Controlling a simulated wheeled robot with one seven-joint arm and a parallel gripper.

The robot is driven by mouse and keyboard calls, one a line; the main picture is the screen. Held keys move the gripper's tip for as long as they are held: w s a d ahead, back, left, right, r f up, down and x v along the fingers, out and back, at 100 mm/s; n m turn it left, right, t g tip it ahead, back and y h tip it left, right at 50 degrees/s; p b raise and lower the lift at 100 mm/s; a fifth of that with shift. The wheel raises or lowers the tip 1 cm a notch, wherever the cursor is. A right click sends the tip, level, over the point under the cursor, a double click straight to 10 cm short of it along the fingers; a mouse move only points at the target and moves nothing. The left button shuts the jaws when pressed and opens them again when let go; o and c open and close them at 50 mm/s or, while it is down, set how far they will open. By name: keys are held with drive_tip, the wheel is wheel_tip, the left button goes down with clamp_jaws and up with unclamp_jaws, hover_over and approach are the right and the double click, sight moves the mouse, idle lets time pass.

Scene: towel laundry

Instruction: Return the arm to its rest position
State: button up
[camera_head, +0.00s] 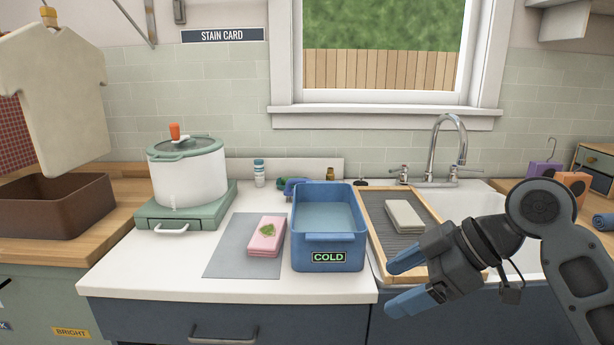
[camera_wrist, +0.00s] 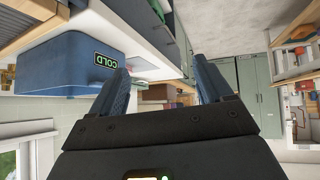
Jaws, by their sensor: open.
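My gripper (camera_head: 402,282) is open and empty, with blue fingertips pointing left. It hangs in front of the counter's edge, to the right of the blue COLD tub (camera_head: 327,263). My arm reaches in from the right side of the head view. In the wrist view my gripper (camera_wrist: 160,85) shows its two fingers spread apart with nothing between them, and the COLD tub (camera_wrist: 75,65) appears at the left.
A pink folded towel (camera_head: 267,231) with a green leaf-like mark lies on a grey mat (camera_head: 225,255). A grey folded towel (camera_head: 404,216) lies on the wood-framed rack (camera_head: 380,207) by the sink. A white pot (camera_head: 190,178) stands on a green burner (camera_head: 215,212). A brown bin (camera_head: 55,207) is at left.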

drive_tip(key=a+f+m+t+y, duration=0.2)
drive_tip(key=a+f+m+t, duration=0.15)
drive_tip(key=a, duration=0.35)
drive_tip(key=s+f+m+t+h, duration=0.4)
drive_tip(key=s+f+m+t, duration=0.3)
drive_tip(key=s+f+m, duration=0.5)
drive_tip(key=s+d+r+h, duration=0.2)
drive_tip(key=s+d, duration=0.2)
drive_tip(key=s, duration=0.6)
drive_tip(key=s+d+r+t+h, duration=0.1)
drive_tip(key=s+d+r+h, duration=0.1)
drive_tip(key=s+d, duration=0.3)
drive_tip(key=s+d+r+h, duration=0.2)
drive_tip(key=s+d, duration=0.2)
drive_tip(key=s, duration=1)
drive_tip(key=shift+s+d, duration=0.35)
drive_tip(key=shift+d, duration=0.05)
